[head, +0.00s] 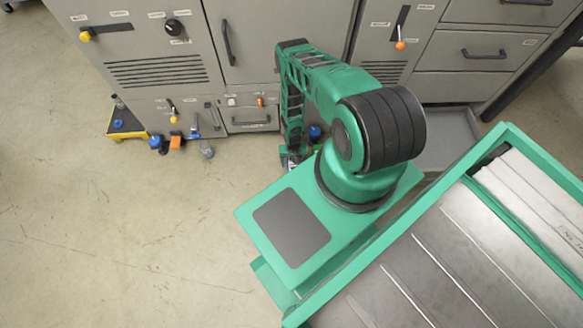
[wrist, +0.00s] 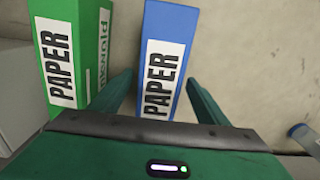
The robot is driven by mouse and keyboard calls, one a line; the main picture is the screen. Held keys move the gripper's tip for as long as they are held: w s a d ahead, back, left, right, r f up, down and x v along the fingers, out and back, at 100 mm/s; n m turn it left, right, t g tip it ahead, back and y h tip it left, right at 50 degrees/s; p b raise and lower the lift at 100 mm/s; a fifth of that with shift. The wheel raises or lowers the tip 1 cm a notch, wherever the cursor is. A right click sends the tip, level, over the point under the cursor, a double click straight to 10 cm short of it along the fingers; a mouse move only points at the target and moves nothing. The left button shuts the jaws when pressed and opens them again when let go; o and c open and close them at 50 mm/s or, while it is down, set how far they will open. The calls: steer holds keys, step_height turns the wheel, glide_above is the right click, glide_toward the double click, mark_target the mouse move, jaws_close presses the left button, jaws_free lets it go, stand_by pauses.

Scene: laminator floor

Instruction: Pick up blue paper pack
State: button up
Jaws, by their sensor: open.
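The blue paper pack (wrist: 168,35) is in the wrist view, a blue box with a white label reading PAPER. It lies between the two fingers of my gripper (wrist: 160,90), which is open. One finger is on the left of the pack and one on the right, with a gap on the right side; I cannot tell whether the left finger touches it. In the head view my arm reaches down in front of the grey machine and hides most of the gripper and the pack.
A green paper pack (wrist: 65,50) stands close on the left of the blue one. A grey machine (head: 260,50) with knobs and drawers stands behind. A yellow-edged step (head: 125,125) and small loose objects (head: 175,142) are at its foot. Open floor (head: 100,230) lies to the left.

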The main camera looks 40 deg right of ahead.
steer(key=shift+f, duration=0.3)
steer(key=shift+c, duration=0.4)
jaws_close()
steer(key=shift+r, duration=0.1)
